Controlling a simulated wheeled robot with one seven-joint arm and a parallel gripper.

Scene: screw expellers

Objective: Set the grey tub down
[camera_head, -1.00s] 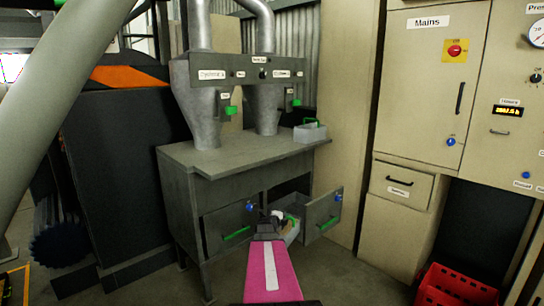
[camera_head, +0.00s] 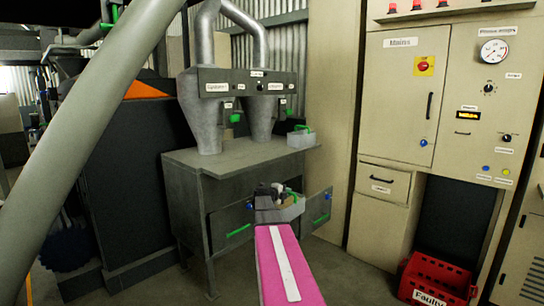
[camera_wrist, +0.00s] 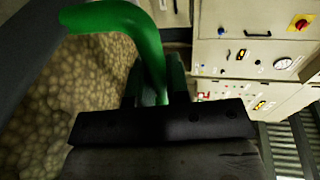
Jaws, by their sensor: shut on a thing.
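My gripper (camera_head: 278,190) is shut on the green handle of a grey tub (camera_head: 291,212). In the wrist view the green handle (camera_wrist: 152,45) rises between the fingers of my gripper (camera_wrist: 155,90). Lumpy yellow-brown contents (camera_wrist: 95,75) fill the tub beside the handle.
A second grey tub (camera_head: 300,139) with a green handle stands at the right end of the grey bench top (camera_head: 225,158). The bench top's front and left are clear; two metal cyclones stand behind. A red crate (camera_head: 437,275) is on the floor at right.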

